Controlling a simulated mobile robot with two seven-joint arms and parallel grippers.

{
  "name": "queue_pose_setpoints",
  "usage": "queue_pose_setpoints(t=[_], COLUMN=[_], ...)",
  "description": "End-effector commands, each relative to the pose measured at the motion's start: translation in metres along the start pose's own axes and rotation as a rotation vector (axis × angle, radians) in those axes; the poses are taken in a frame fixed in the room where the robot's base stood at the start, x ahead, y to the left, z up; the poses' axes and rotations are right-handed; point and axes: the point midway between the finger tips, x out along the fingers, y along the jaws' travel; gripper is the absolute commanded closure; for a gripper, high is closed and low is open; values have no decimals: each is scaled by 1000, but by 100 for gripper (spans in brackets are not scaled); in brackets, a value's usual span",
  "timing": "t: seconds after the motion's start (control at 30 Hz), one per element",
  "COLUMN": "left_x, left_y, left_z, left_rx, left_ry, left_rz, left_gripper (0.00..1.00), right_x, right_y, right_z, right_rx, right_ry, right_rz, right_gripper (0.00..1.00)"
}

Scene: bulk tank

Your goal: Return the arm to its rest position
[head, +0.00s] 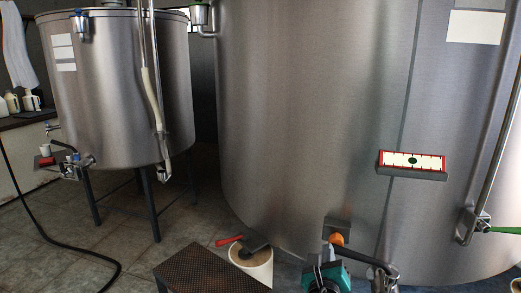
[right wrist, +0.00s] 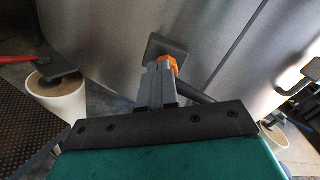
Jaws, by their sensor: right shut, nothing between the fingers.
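My right gripper (head: 327,255) shows at the bottom of the head view, with its teal body below the fingers. It is shut and empty. In the right wrist view the grey fingers (right wrist: 157,78) lie close together and point toward the big steel tank (right wrist: 115,35). An orange part (right wrist: 173,63) shows beside the fingertips, near a dark square plate (right wrist: 166,48) at the tank wall. The orange part (head: 336,239) also shows just above the gripper in the head view; whether they touch I cannot tell. My left gripper is not in view.
A white bucket (head: 259,269) with a red-handled tool (head: 231,240) stands left of my gripper, beside a dark perforated step (head: 205,272). A metal pipe fitting (head: 383,272) is close on the right. A smaller tank (head: 115,95) on legs and a black hose (head: 62,242) are farther left.

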Motion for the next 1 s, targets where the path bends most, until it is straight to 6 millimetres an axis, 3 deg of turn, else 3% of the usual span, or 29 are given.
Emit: queue_pose_setpoints(t=[0.2,0.33,0.5,0.63,0.8,1.0], left_x=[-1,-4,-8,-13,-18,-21], left_y=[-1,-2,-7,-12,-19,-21], left_z=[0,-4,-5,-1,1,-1], left_rx=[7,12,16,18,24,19], left_ry=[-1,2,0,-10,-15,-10], left_rz=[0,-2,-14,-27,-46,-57], left_gripper=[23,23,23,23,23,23], right_x=[-4,-27,-88,-139,-202,-259], right_y=[2,13,30,34,23,-7], right_z=[-6,-35,-88,-116,-134,-138], right_rx=[46,303,939,1463,2136,2809], right_ry=[20,128,398,612,853,1012], right_rz=[15,78,131,76,-124,-474], right_gripper=[100,100,100,100,100,100])
